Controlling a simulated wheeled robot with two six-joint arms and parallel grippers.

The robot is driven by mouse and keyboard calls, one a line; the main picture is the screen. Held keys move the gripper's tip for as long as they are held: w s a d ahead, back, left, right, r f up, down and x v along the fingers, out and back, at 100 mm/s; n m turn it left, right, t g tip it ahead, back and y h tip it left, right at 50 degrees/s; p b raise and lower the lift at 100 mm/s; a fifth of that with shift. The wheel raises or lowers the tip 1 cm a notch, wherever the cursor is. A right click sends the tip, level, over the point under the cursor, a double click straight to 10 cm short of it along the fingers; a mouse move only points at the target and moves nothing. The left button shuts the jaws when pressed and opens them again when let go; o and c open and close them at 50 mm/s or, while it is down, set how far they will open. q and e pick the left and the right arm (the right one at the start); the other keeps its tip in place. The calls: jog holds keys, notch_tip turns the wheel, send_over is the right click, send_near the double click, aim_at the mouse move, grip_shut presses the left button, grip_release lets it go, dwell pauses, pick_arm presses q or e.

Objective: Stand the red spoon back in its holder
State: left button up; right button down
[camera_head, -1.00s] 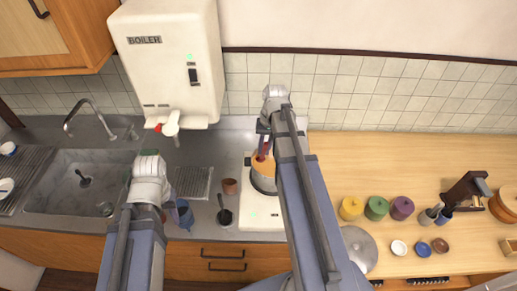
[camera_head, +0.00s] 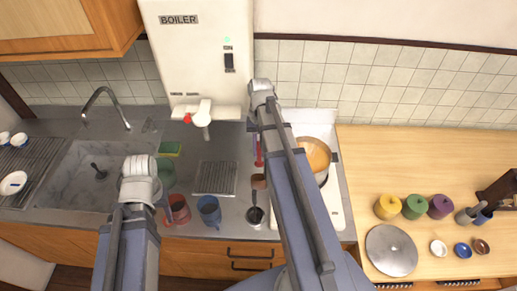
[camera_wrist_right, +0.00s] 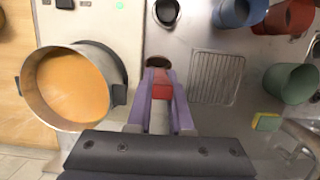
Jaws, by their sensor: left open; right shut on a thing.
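The red spoon (camera_head: 259,151) hangs from my right gripper (camera_head: 258,128), which is shut on its handle. The spoon is left of the pot. In the right wrist view its red handle (camera_wrist_right: 161,84) shows between the purple fingers (camera_wrist_right: 160,98). A small brown cup (camera_head: 258,182), probably the holder, stands on the grey counter just below the spoon in the head view. It also shows in the right wrist view (camera_wrist_right: 158,62), just beyond the fingertips. Whether the spoon's lower end is inside it cannot be told. My left gripper (camera_head: 143,190) is over the counter by the sink, its fingers mostly hidden.
The pot (camera_head: 316,155) of orange soup stands on the white stove (camera_head: 332,205) right of the spoon. A dark cup (camera_head: 255,216) is close to the brown cup. Blue (camera_head: 209,211), red (camera_head: 178,209) and green (camera_head: 164,174) cups and a drain grate (camera_head: 215,177) lie left.

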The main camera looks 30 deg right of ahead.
aim_at(259, 165)
jog(key=shift+w+f+b, duration=0.1)
jog(key=shift+f+b, duration=0.5)
jog(key=shift+f, duration=0.05)
jog(key=b+x, duration=0.3)
jog(key=w+b+x, duration=0.1)
jog(key=b+x, duration=0.2)
jog(key=b, duration=0.1)
jog(key=w+d+b+x, duration=0.1)
jog(key=b+x, duration=0.2)
jog(key=x, duration=0.1)
jog(key=shift+d+f, duration=0.1)
jog(key=shift+f, duration=0.3)
jog(key=shift+f+b, duration=0.1)
jog(key=shift+b, duration=0.25)
jog(key=shift+f+b, duration=0.35)
jog(key=shift+f, duration=0.05)
jog(key=shift+c, duration=0.9)
grip_release()
jog(key=shift+r, duration=0.15)
